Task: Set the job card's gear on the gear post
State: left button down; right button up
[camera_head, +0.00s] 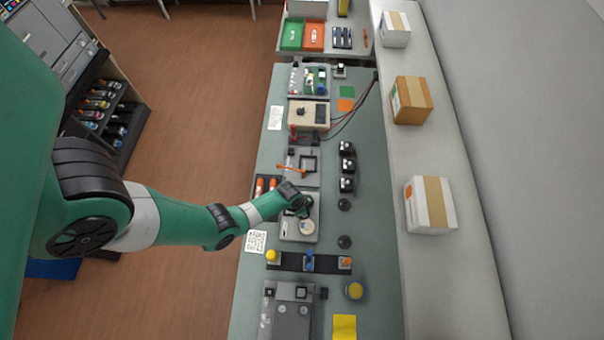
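My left arm comes in from the left, and its dark gripper (303,210) is over a light grey fixture plate (289,233) near the middle of the bench. A pale round part (307,227) lies on this plate just below the gripper; I cannot tell whether they touch. The fingers are too small and dark to show whether they are open or shut. A dark strip (290,261) in front of the plate carries a yellow piece (272,256), a blue piece (309,263) and an orange piece (345,262). I cannot tell which item is the gear, post or job card. My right gripper is out of view.
A card with a square code (257,241) lies left of the plate. Black round knobs (344,242) and black blocks (347,166) stand to the right. A grey fixture (287,318) and yellow button (354,291) are nearer. Boxes (431,204) stand on the right ledge.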

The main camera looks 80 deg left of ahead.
pick_arm(q)
jog(key=shift+f, duration=0.1)
dwell(0.5)
jog(key=c, duration=0.6)
grip_release()
jog(key=shift+c, duration=0.2)
